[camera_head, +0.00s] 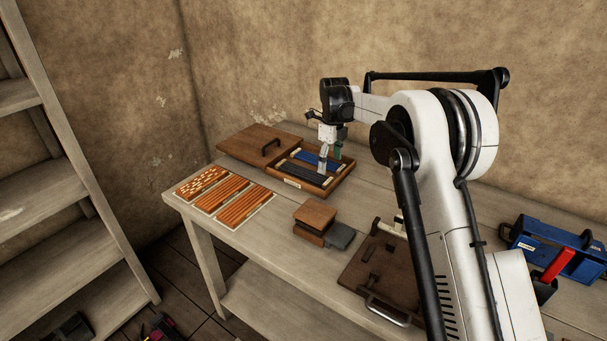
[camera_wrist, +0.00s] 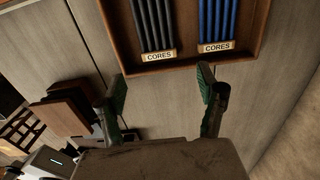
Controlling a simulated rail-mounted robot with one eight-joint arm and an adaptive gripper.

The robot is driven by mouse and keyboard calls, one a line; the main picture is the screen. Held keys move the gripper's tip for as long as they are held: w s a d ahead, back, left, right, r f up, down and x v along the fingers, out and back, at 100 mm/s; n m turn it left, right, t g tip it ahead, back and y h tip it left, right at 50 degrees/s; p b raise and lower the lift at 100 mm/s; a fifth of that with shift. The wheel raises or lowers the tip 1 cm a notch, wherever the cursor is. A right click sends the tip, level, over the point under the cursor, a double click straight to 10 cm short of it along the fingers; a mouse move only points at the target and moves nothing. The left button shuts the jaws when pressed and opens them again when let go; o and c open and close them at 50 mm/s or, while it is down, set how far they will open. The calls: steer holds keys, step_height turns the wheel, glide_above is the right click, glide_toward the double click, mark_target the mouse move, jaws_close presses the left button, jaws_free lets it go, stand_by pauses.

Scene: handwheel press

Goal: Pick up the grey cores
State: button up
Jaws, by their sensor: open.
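The grey cores (camera_head: 301,174) lie side by side in a shallow brown wooden tray (camera_head: 341,179) at the back of the bench. They also show at the top of the wrist view (camera_wrist: 152,25), dark grey, above a label reading CORES. Blue cores (camera_head: 306,157) lie in the other half of the tray, also labelled CORES, and in the wrist view (camera_wrist: 218,20). My gripper (camera_head: 330,159) is over the tray, fingers spread and pointing down. In the wrist view its fingertips (camera_wrist: 162,81) are apart with nothing between them. Part of the tray is hidden behind the fingers.
A brown lid with a handle (camera_head: 257,143) lies left of the tray. Mats with orange pieces (camera_head: 225,194) lie in front. Wooden blocks (camera_head: 314,216), a dark board with a metal handle (camera_head: 370,262) and a blue box (camera_head: 555,245) are further right. Bare bench lies between them.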

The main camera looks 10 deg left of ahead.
mark_target(327, 181)
steer(key=shift+a+f, duration=0.2)
steer(key=shift+f, duration=3.5)
steer(key=shift+c, duration=0.5)
steer(key=c, duration=1.3)
steer(key=shift+r, duration=0.1)
